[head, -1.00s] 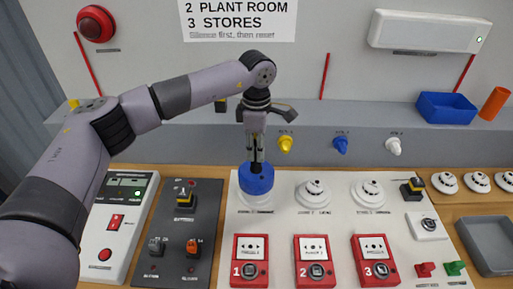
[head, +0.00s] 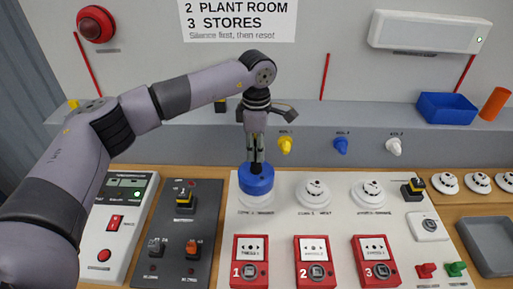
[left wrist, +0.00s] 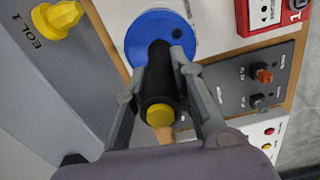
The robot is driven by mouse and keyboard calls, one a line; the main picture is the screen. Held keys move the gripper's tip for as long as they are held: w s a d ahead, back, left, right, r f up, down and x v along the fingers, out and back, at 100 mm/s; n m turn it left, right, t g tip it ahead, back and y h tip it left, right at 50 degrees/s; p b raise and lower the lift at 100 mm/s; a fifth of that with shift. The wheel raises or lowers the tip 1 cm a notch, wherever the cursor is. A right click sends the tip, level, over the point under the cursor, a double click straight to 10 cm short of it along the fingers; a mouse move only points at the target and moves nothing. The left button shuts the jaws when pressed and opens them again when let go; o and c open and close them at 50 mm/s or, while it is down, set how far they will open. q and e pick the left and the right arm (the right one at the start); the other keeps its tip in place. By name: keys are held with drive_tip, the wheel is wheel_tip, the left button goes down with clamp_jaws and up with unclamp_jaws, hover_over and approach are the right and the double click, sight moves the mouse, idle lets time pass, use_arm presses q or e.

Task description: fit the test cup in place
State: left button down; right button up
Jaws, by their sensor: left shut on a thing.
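The test cup is blue (head: 256,182) with a black handle, and in the head view it sits over the leftmost white detector on the white panel, covering most of it. White detector base (head: 257,201) shows just below the cup's rim. My left gripper (head: 256,160) is above the cup and shut on its black handle. In the left wrist view the blue cup (left wrist: 140,35) lies beyond the fingers, and the black handle (left wrist: 160,85) with a yellow end is between them. Whether the cup is fully seated cannot be told. My right gripper is not in view.
Two uncovered detectors (head: 314,192) stand to the right. Red call points (head: 249,260) line the panel's front. A dark switch panel (head: 188,235) is at left. Yellow (head: 286,145), blue and white knobs are on the grey ledge behind. A blue bin (head: 446,106) is at back right.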

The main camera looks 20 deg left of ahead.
use_arm(q)
drive_tip(key=shift+f+b, duration=0.6)
drive_tip(key=shift+f, duration=0.15)
drive_tip(key=shift+f+b, duration=1.2)
drive_tip(key=shift+f, duration=0.4)
idle(0.8)
drive_tip(key=c, duration=1.3)
unclamp_jaws()
drive_tip(key=o, duration=0.3)
drive_tip(key=shift+o, duration=0.2)
drive_tip(key=shift+r, duration=0.15)
wheel_tip(320, 180, up, 7)
drive_tip(key=p, duration=0.3)
